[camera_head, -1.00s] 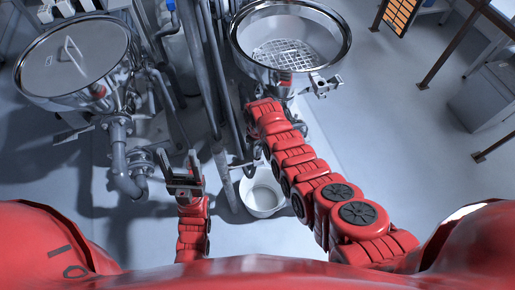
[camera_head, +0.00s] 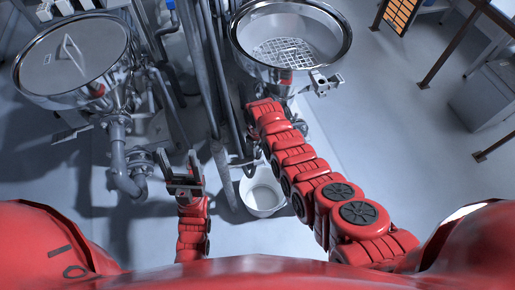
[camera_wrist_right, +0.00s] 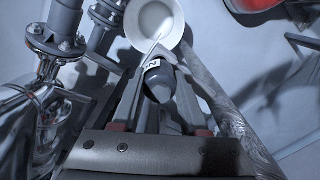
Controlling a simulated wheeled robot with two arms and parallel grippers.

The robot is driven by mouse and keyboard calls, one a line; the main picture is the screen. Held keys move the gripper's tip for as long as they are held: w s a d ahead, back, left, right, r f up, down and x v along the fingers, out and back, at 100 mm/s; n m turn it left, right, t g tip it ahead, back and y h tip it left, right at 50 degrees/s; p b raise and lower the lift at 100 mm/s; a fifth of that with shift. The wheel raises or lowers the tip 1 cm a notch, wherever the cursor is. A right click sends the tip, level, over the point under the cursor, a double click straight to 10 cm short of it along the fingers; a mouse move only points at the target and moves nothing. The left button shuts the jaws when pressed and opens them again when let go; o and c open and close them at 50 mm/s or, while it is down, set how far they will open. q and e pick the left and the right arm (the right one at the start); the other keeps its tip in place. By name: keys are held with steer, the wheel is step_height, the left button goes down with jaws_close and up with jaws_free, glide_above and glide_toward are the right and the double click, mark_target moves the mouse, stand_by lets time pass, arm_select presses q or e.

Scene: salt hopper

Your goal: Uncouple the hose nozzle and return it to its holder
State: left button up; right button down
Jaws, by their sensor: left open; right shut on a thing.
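My left gripper (camera_head: 183,178) is open and empty, pointing up in the lower left of the head view, apart from the pipes. My right arm reaches up to below the open hopper (camera_head: 290,40), and its gripper is hidden there in the head view. In the right wrist view the right gripper (camera_wrist_right: 160,88) is shut on a dark, rounded piece with a white label, which I take to be the hose nozzle (camera_wrist_right: 158,84). Whether it is coupled to anything cannot be told. The holder cannot be made out for sure.
A white bucket (camera_head: 262,192) stands on the floor beside my right arm and also shows in the right wrist view (camera_wrist_right: 155,18). A lidded steel vessel (camera_head: 72,58) with flanged pipes (camera_head: 122,170) stands at left. Vertical pipes run between both vessels.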

mark_target(258, 148)
steer(key=shift+f+b, duration=1.15)
steer(key=shift+f, duration=0.15)
steer(key=shift+c, duration=1.8)
jaws_free()
steer(key=shift+o, duration=0.2)
steer(key=o, duration=0.3)
steer(key=shift+r, duration=0.1)
steer(key=shift+r+p, duration=2.65)
steer(key=shift+r, duration=0.25)
